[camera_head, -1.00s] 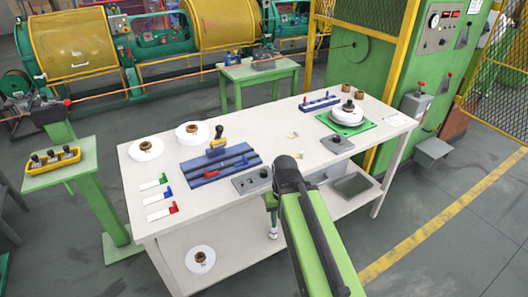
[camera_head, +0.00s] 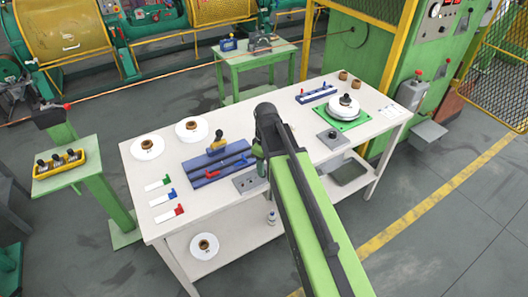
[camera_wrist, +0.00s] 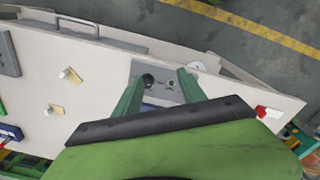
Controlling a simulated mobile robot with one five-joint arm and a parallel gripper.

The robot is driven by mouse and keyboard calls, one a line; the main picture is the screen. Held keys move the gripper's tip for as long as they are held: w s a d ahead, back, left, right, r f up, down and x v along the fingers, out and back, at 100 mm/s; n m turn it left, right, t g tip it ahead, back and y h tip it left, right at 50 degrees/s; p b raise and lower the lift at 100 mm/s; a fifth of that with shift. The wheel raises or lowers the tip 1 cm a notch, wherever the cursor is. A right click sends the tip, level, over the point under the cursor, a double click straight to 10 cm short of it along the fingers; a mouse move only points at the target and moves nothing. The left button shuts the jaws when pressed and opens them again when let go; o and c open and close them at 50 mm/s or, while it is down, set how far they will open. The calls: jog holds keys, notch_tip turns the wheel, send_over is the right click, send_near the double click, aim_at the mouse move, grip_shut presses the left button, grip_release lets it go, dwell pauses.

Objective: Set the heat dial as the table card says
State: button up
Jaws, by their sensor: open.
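My gripper (camera_wrist: 160,78) is open, its two green fingers on either side of a small grey panel (camera_wrist: 145,69). The panel has a dark round knob (camera_wrist: 148,79) near the left finger and a small fitting beside it. I cannot tell if the fingers touch the panel. In the head view this panel (camera_head: 246,184) lies on the white table in front of the blue tray, partly behind my arm. A second grey plate with a dark knob (camera_head: 333,135) lies further right. A white card (camera_head: 390,112) lies at the table's right end, its text unreadable. Which knob is the heat dial is unclear.
The blue slotted tray (camera_head: 215,165) with coloured handles lies behind the panel. White cards with green, blue and red tabs (camera_head: 167,213) lie left. White reels (camera_head: 148,147) stand behind them. A green pad (camera_head: 345,125) bears a white reel. Small tan pieces (camera_wrist: 72,76) lie nearby.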

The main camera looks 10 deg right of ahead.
jog(key=w+r+n+p, duration=0.5)
jog(key=r+n, duration=0.1)
jog(key=r, duration=0.2)
jog(key=f+b, duration=1.1)
jog(key=b, duration=0.1)
jog(key=w+f+b, duration=0.1)
jog(key=f+b, duration=0.5)
jog(key=shift+f, duration=0.3)
jog(key=shift+r, duration=0.1)
